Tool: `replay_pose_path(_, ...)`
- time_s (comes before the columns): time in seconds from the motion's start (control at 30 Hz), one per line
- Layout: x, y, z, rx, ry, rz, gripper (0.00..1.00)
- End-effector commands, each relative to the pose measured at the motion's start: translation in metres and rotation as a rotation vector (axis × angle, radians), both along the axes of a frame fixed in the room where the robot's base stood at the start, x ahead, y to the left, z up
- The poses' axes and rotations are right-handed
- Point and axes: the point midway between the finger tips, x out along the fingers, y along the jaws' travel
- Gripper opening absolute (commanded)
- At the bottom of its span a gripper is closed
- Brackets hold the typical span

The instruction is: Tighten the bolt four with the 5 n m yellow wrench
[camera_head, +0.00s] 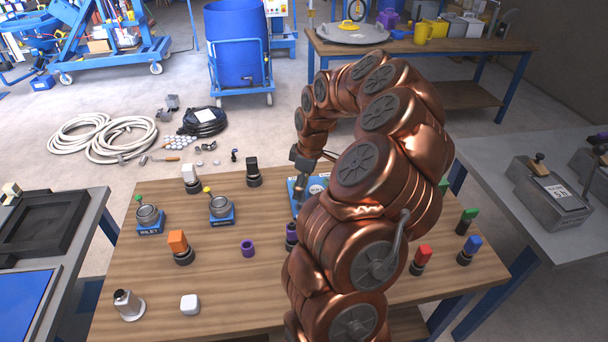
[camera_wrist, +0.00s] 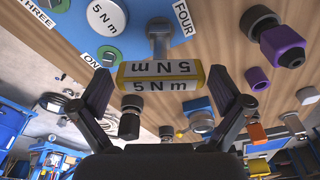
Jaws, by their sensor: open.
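The 5 N m wrench (camera_wrist: 160,75), with a yellow-edged grey handle marked "5 N m", is between the fingers of my gripper (camera_wrist: 158,85) in the wrist view. My gripper is open, with a finger at either side of the handle. A grey shaft (camera_wrist: 158,45) runs from the handle to the blue plate (camera_wrist: 65,30), beside the label FOUR (camera_wrist: 182,18). Bolt four itself is not clearly visible there. In the head view the blue plate (camera_head: 293,184) is partly hidden by my arm, and the wrench cannot be made out.
The wooden table (camera_head: 215,275) also carries an orange-topped piece (camera_head: 178,242), a purple ring (camera_head: 247,247), a white block (camera_head: 189,304), and red (camera_head: 422,256) and blue (camera_head: 472,246) topped pieces. Two blue-based pots (camera_head: 150,218) stand at the left.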

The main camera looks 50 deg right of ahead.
Motion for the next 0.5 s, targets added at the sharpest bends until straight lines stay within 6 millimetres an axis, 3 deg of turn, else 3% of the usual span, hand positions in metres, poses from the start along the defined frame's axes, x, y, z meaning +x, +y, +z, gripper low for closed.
replay_pose_path(0.2, 0.0002, -0.0001, -0.0004, 0.0, -0.001, 0.0, 1.0)
replay_pose_path(0.5, 0.0002, 0.0002, -0.0003, 0.0, -0.001, 0.0, 0.69)
